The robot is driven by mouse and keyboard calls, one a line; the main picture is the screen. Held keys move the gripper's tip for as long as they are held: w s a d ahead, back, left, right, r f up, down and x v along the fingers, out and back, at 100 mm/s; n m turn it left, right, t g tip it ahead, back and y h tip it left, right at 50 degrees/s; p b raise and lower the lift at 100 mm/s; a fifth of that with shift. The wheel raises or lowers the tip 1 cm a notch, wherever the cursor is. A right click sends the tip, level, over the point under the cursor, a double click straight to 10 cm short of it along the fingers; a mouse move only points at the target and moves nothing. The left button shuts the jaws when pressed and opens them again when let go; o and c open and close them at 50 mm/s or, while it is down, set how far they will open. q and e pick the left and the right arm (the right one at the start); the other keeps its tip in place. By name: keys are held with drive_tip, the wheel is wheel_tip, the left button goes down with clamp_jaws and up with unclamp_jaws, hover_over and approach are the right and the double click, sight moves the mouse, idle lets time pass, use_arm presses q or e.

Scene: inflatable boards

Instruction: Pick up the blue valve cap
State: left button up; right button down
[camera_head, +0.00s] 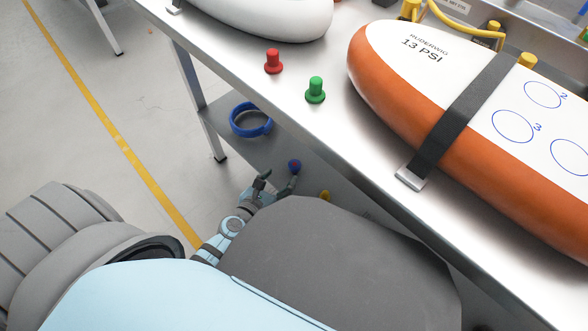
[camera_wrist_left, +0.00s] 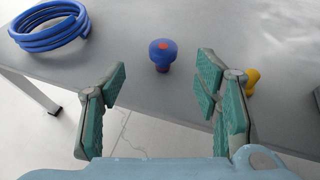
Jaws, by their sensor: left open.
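The blue valve cap (camera_head: 294,166) stands upright on the lower shelf under the bench, with a small red mark on top. In the left wrist view the cap (camera_wrist_left: 162,55) shows between and beyond my fingertips, fully visible. My left gripper (camera_head: 279,180) reaches in over the shelf edge. Its green-padded fingers (camera_wrist_left: 162,78) are spread apart with nothing between the pads; in the wrist view a gap seems to remain before the cap. In the head view one finger overlaps or sits just in front of the cap. My right gripper is not in view.
A yellow cap (camera_wrist_left: 252,80) stands right of my fingers on the lower shelf (camera_wrist_left: 120,30). A coiled blue hose (camera_head: 250,120) lies to the left. Above, the bench top (camera_head: 260,95) holds red (camera_head: 273,61) and green (camera_head: 316,90) caps and an orange-white board (camera_head: 375,85).

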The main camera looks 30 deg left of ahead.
sight(293, 167)
use_arm(q)
drive_tip(key=b+x, duration=0.1)
drive_tip(key=x, duration=0.1)
drive_tip(key=b+x, duration=0.1)
drive_tip(key=x, duration=0.5)
drive_tip(key=shift+s+d+f+b, duration=0.1)
drive_tip(key=shift+d+f+b, duration=0.15)
drive_tip(key=shift+f+b, duration=0.15)
drive_tip(key=shift+r, duration=0.15)
drive_tip(key=c, duration=1.2)
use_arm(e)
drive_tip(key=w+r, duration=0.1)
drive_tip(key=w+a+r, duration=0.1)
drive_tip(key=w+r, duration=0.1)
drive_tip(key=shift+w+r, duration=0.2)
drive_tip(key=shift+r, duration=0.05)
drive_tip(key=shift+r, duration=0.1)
